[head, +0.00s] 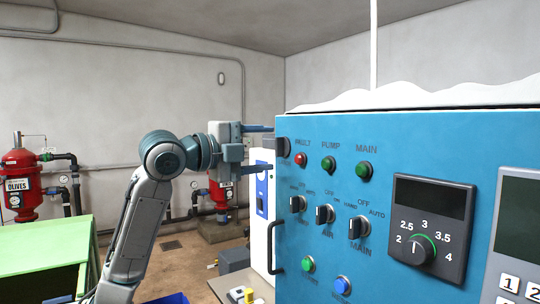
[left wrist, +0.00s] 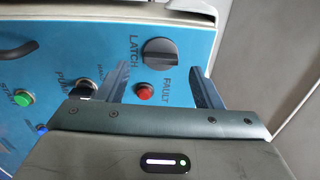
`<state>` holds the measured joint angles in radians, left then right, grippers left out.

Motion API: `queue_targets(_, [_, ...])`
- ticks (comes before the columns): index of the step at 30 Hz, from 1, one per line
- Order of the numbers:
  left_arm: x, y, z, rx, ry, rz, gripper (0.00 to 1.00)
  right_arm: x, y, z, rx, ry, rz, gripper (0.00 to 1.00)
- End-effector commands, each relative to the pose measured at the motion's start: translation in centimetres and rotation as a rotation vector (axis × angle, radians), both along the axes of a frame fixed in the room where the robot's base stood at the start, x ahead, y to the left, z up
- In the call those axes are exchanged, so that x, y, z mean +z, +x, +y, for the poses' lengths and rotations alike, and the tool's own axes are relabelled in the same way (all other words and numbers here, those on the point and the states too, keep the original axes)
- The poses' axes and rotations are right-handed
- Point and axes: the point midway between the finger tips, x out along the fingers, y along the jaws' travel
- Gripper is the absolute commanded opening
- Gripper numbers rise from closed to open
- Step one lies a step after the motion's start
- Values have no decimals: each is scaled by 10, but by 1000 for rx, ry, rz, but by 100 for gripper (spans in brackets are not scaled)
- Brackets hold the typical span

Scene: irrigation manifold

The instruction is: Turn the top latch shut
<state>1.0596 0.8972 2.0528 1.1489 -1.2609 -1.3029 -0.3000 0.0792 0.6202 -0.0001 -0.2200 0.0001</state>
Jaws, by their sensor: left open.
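The top latch is a dark round knob (left wrist: 160,53) labelled LATCH on the blue cabinet door, with its grip bar lying across the wrist picture. In the head view the latch (head: 283,147) is at the door's upper left edge, seen at a steep angle. My left gripper (head: 268,136) is open in front of it. In the left wrist view its two fingers (left wrist: 160,75) point at the door, with the knob ahead between their tips. No contact is visible. My right gripper is in neither view.
A red FAULT lamp (left wrist: 144,91) is just below the latch. The blue door (head: 400,150) carries switches, lamps and a dial (head: 414,249). A black handle (head: 273,246) sticks out at its left edge. A green bin (head: 45,250) stands at left.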

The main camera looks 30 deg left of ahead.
Motion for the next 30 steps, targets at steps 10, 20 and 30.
queue_targets(10, [-4,-53,22,4,3,-3,60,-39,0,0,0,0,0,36])
queue_targets(20, [-1,-75,31,0,1,-2,60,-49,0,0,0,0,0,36])
queue_targets(30, [0,-75,31,-1,1,0,60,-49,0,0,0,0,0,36])
